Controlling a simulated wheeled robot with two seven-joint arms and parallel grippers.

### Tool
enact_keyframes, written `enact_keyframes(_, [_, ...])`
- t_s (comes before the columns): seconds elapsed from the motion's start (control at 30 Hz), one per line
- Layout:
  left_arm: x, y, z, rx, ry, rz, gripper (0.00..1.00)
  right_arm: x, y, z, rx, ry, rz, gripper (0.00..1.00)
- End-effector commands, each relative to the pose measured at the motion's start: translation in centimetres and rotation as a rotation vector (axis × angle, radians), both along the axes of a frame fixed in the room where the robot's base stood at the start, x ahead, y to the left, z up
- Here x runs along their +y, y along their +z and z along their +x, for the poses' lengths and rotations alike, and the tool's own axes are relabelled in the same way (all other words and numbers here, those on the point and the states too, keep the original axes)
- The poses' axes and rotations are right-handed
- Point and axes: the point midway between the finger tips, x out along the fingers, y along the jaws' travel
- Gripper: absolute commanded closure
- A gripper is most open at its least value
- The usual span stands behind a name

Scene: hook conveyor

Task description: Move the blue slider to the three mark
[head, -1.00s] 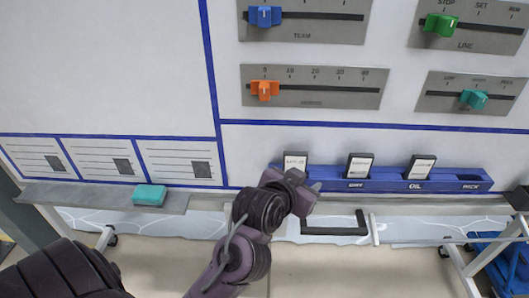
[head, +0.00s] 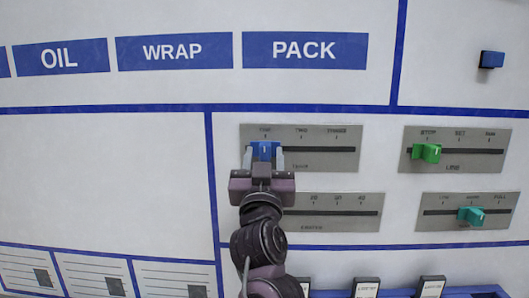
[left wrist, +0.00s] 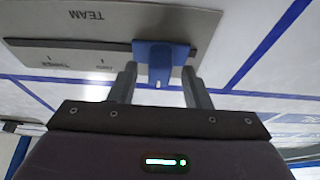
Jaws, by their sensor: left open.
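The blue slider (head: 264,150) sits at the left end of the slot on the upper left grey panel (head: 340,166), labelled TEAM, under the first mark. The three mark (head: 337,132) is at the right end of that panel. My left gripper (head: 264,156) is open, with one finger on each side of the blue slider; I cannot tell whether they touch it. In the left wrist view the slider (left wrist: 162,62) stands between the two open fingers (left wrist: 161,84). My right gripper is not in view.
A lower grey panel (head: 340,225) is partly hidden by my left arm. To the right are panels with a green slider (head: 427,153) and a teal slider (head: 471,216). A row of cards (head: 367,288) stands along the bottom. The slot right of the blue slider is clear.

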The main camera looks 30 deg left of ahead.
Motion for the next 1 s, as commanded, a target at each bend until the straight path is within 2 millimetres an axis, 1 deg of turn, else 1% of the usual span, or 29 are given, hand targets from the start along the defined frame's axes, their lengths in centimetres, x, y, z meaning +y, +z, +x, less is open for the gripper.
enact_keyframes(0.13, [0.38, 0.3, 0.65, 0.002, -0.001, 0.001, 0.56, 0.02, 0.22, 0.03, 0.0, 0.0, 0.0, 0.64])
enact_keyframes(0.37, [0.42, 0.26, 0.71, 0.002, -0.002, -0.001, 0.56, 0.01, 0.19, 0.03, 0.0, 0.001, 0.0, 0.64])
enact_keyframes(0.47, [0.41, 0.25, 0.7, 0.002, -0.002, -0.001, 0.68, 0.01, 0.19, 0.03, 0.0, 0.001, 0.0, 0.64])
enact_keyframes(0.7, [0.4, 0.24, 0.69, 0.002, -0.002, -0.001, 1.0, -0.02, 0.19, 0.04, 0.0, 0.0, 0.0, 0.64])
enact_keyframes(1.0, [0.12, 0.3, 0.87, 0.002, -0.002, -0.002, 1.0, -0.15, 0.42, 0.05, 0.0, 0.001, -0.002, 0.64])
